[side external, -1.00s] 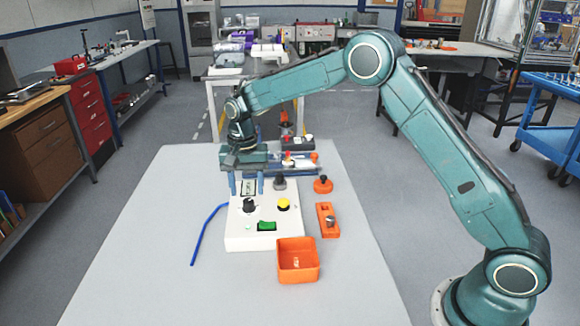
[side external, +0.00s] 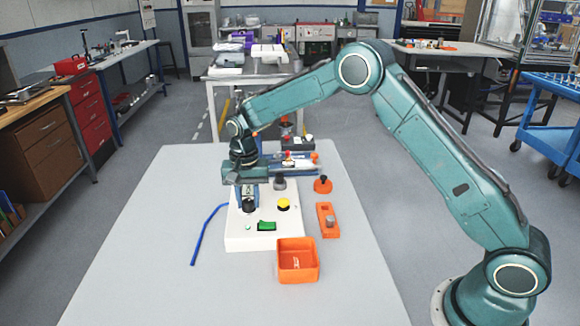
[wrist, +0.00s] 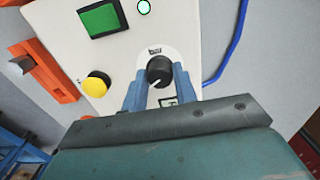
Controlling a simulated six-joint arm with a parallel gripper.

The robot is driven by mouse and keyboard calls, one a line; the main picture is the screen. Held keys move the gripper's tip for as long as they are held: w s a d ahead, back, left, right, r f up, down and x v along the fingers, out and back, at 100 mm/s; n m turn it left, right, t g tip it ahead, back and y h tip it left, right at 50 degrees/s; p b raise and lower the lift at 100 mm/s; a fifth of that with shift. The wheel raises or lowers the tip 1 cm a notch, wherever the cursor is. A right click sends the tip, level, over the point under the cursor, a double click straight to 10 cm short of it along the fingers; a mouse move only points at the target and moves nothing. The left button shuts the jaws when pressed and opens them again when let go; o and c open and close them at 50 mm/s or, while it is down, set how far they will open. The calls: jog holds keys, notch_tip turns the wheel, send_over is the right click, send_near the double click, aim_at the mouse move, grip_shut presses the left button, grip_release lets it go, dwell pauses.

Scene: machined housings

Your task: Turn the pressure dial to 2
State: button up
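The pressure dial is a black round knob (wrist: 159,70) on a pale plate marked "bar", set on a white panel box (side external: 240,236). A white pointer line on the knob points down and slightly left in the wrist view; scale figures are too small to read. In the side view the knob (side external: 249,207) is partly hidden between my fingers. My gripper (wrist: 160,76) has its blue fingers down on either side of the knob, close against it, and seems shut on it. It also shows over the box in the side view (side external: 248,201).
A yellow button (side external: 284,204) and a green rocker switch (side external: 267,226) sit on the same panel. An orange bin (side external: 298,274), an orange block with a grey knob (side external: 328,221) and an orange-based knob (side external: 323,184) stand nearby. A blue cable (side external: 203,228) lies left; the table's front left is clear.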

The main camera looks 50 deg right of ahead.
aim_at(248, 200)
jog(key=shift+n, duration=0.4)
jog(key=n, duration=0.8)
dwell(0.3)
dwell(0.4)
jog(key=o, duration=1)
notch_tip(248, 200, up, 14)
jog(key=shift+f, duration=0.1)
